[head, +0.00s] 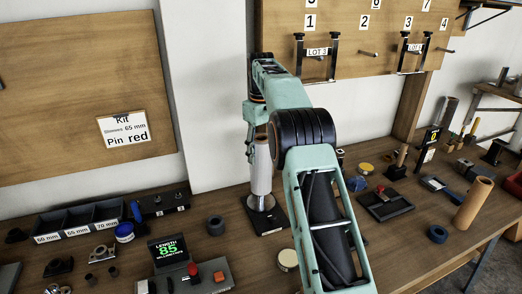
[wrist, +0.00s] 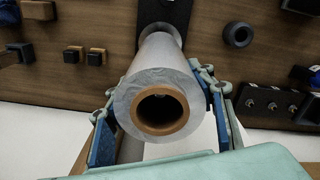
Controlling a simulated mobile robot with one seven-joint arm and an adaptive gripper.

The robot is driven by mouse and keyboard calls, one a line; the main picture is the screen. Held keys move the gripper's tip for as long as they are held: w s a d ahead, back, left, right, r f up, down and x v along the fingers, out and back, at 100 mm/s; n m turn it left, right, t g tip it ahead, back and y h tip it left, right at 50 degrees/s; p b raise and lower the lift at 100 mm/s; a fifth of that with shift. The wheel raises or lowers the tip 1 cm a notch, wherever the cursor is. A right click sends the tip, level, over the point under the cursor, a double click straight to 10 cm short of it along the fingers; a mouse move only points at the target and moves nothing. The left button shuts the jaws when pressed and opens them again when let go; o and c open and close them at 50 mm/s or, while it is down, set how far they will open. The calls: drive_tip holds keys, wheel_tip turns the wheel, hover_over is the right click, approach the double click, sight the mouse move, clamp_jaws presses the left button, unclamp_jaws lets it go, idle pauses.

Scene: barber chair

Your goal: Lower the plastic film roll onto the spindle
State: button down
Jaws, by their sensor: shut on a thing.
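The plastic film roll (head: 261,174) is a pale, upright cylinder in the middle of the head view. In the wrist view I look into the top end of the roll (wrist: 130,98), with its brown core ring and dark bore. My gripper (head: 252,145) is shut on the roll near its upper end, with one finger on each side in the wrist view (wrist: 160,90). The spindle's black base (head: 270,221) and round metal plate lie directly below the roll's lower end. The spindle's post is hidden, so I cannot tell how far the roll is around it.
A dark ring (head: 215,225) stands left of the base, and a round tin (head: 288,260) lies in front. A control box with a display (head: 168,252) is at front left. A brown tube (head: 473,203) stands at right. The pegboard (head: 350,40) rises behind my arm.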

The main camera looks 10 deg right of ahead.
drive_tip(key=shift+f+b, duration=1.4)
drive_tip(key=shift+f, duration=1.45)
drive_tip(key=c, duration=1)
unclamp_jaws()
drive_tip(key=shift+o, duration=0.9)
drive_tip(key=shift+f, duration=0.1)
drive_tip(key=shift+r, duration=3.8)
